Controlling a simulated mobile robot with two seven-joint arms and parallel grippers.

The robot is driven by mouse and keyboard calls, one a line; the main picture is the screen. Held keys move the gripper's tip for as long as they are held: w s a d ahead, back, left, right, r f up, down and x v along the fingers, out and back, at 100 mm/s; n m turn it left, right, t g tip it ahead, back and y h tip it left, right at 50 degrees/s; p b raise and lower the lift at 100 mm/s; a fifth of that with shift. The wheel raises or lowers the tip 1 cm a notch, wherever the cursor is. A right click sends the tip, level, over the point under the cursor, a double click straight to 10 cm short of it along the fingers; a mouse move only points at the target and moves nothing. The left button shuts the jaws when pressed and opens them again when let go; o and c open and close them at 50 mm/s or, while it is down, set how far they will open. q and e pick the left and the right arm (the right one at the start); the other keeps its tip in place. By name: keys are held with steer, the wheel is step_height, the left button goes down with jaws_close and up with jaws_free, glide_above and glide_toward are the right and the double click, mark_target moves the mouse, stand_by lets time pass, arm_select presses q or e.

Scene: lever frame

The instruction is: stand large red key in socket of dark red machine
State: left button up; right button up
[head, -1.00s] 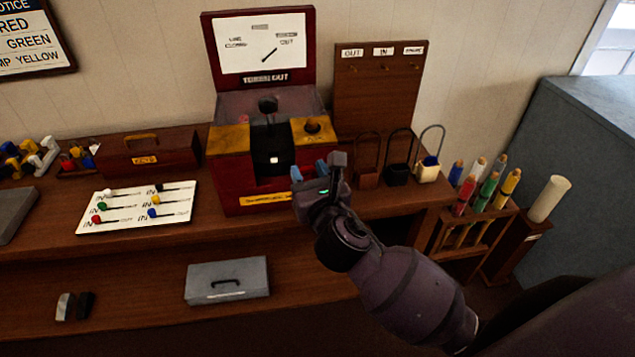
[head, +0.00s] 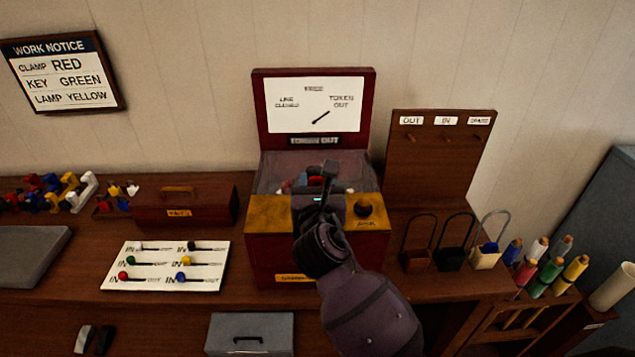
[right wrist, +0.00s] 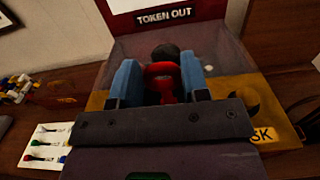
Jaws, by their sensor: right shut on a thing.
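The dark red machine (head: 268,252) stands on the bench against the wall, with yellow top plates and a sign board reading "TOKEN OUT" behind. My right gripper (right wrist: 163,80) is over the machine's top, its two blue fingers shut on the large red key (right wrist: 163,72). The key's red ring-shaped part shows between the fingers; its lower part is hidden. A dark round knob shows just behind it. In the head view my right gripper (head: 322,190) hides the machine's middle, so the socket does not show. My left gripper is not in view.
A white lever card (head: 165,266) and a brown box (head: 185,205) stand left of the machine. Several pouches with hoops (head: 453,257) and a rack of coloured rods (head: 548,275) stand to the right. A grey box (head: 250,333) lies below.

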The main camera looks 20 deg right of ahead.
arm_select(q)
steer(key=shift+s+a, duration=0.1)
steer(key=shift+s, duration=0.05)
arm_select(e)
steer(key=shift+s, duration=0.1)
steer(key=shift+f, duration=0.25)
arm_select(q)
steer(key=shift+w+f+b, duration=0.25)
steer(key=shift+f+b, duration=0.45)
steer(key=shift+b, duration=0.3)
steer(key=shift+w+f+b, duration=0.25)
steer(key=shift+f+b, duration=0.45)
steer(key=shift+b, duration=0.35)
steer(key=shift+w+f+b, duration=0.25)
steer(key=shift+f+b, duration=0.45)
steer(key=shift+b, duration=0.3)
arm_select(e)
steer(key=shift+f, duration=2.55)
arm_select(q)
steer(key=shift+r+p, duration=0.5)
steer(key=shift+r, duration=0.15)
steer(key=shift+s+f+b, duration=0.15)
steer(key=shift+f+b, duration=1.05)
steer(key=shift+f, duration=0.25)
arm_select(e)
steer(key=shift+f, duration=2.55)
steer(key=o, duration=1.1)
steer(key=shift+c, duration=0.2)
